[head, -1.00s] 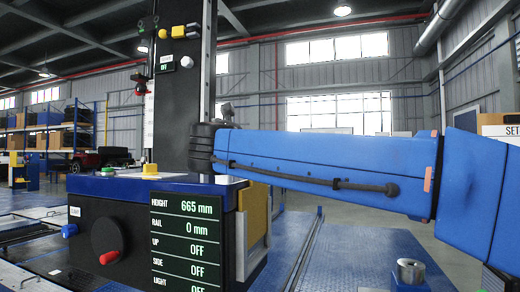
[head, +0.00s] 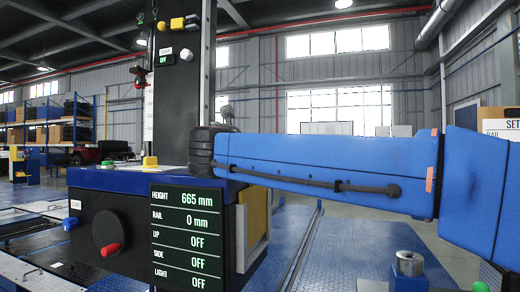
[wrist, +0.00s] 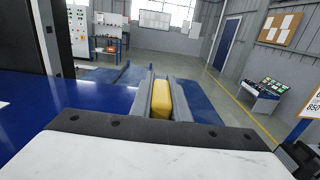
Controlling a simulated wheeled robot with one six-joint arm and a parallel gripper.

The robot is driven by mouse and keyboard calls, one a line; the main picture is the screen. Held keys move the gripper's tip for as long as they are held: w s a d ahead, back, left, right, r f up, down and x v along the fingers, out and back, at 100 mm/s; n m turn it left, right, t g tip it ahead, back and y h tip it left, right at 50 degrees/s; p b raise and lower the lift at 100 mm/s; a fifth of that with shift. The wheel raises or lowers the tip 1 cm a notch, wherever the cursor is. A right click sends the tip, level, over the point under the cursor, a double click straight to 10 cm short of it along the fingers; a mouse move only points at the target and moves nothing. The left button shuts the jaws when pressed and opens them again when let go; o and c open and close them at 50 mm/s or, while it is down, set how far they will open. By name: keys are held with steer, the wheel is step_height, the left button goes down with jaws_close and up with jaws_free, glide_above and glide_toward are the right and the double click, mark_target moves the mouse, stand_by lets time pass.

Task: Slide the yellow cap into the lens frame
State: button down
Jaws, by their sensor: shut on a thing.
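In the wrist view my gripper (wrist: 161,78) has two grey fingers closed on the sides of the yellow cap (wrist: 160,102), a narrow block between them. In the head view my dark wrist (head: 203,150) is at the tester's upper right, beside the black column; the fingers and held cap cannot be made out there. A pale frame with a yellow panel (head: 256,217) is on the right side of the tester box; I cannot tell whether this is the lens frame. No lens frame shows clearly in front of the cap in the wrist view.
The tester's black column (head: 179,95) stands left of my wrist. Its display (head: 187,240) reads height 665 mm, rail 0 mm, and UP, SIDE and LIGHT OFF. A round metal fitting (head: 408,262) stands at lower right. Blue floor lies open beyond.

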steer(key=shift+f, duration=0.4)
steer(key=c, duration=1.6)
jaws_free()
steer(key=shift+f, duration=0.1)
steer(key=v, duration=1.7)
steer(key=shift+s, duration=0.2)
